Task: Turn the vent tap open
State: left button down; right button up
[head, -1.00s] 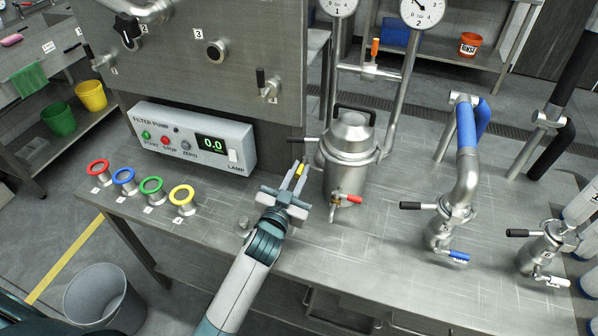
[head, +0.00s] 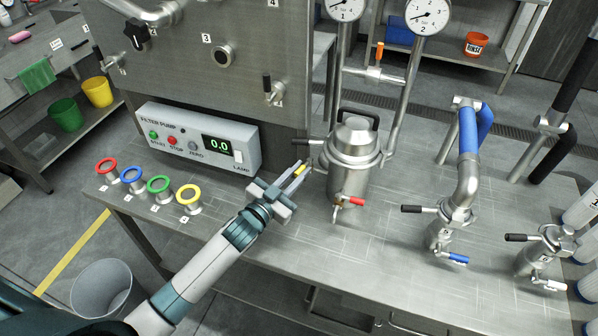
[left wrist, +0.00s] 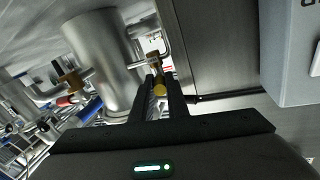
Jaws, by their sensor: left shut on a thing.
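A small tap with a yellow handle (head: 299,170) sits at the left side of the steel jacketed vessel (head: 352,160). My left gripper (head: 298,173) is shut on this yellow handle, its arm reaching in from the lower left. The fingers hide part of the handle. The vessel body (left wrist: 98,55) stands close beside, to the left there. My right gripper is not in view.
The filter pump box (head: 197,138) and coloured rings stand left. The bench front (head: 310,245) is clear.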

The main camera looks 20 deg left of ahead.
pick_arm(q)
jog(key=c, duration=1.7)
grip_release()
jog(key=shift+c, duration=0.2)
jog(key=shift+s, duration=0.1)
jog(key=shift+s, duration=0.15)
jog(key=b+v, duration=0.4)
jog(key=v, duration=1.3)
jog(key=shift+b, duration=0.35)
jog(key=shift+c, duration=0.5)
